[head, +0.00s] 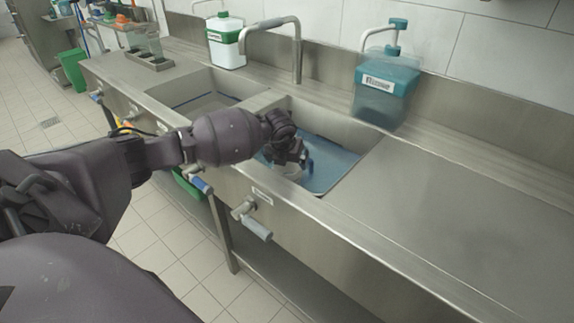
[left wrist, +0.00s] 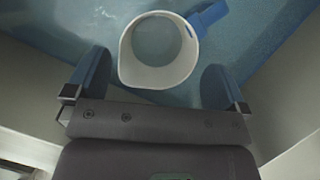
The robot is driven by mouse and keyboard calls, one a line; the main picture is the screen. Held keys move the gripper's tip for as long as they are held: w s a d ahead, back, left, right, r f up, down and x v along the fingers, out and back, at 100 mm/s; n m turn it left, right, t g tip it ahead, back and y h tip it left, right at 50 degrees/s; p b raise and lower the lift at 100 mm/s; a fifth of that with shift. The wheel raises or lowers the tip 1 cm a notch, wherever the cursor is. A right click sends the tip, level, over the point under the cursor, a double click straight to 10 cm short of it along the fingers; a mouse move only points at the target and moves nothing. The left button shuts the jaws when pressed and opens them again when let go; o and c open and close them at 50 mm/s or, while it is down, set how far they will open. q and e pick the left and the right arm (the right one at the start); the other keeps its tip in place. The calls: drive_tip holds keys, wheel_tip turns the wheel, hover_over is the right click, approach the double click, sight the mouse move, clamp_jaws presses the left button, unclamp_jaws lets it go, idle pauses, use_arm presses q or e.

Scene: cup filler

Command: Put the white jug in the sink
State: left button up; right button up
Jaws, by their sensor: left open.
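The white jug (left wrist: 158,76), with a blue handle (left wrist: 209,15), is in the right sink basin (head: 333,170), over its blue bottom. In the head view only part of the jug (head: 289,170) shows below my left gripper (head: 296,160). In the left wrist view my left gripper (left wrist: 155,88) is open, its two blue fingers apart with the jug's rim just ahead of and between them. The fingers do not appear to touch the jug. I cannot tell whether the jug rests on the basin bottom. My right gripper is not in view.
A tap (head: 297,50) arches behind the basins. A blue dispenser (head: 386,88) and a green-and-white dispenser (head: 226,45) stand at the back. Clear containers (head: 149,48) stand at the far left. The counter on the right (head: 470,190) is bare. A left basin (head: 203,100) adjoins.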

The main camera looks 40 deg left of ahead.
use_arm(q)
drive_tip(key=v, duration=0.5)
drive_tip(key=shift+w+p, duration=0.1)
drive_tip(key=shift+p, duration=0.3)
drive_tip(key=shift+v, duration=0.75)
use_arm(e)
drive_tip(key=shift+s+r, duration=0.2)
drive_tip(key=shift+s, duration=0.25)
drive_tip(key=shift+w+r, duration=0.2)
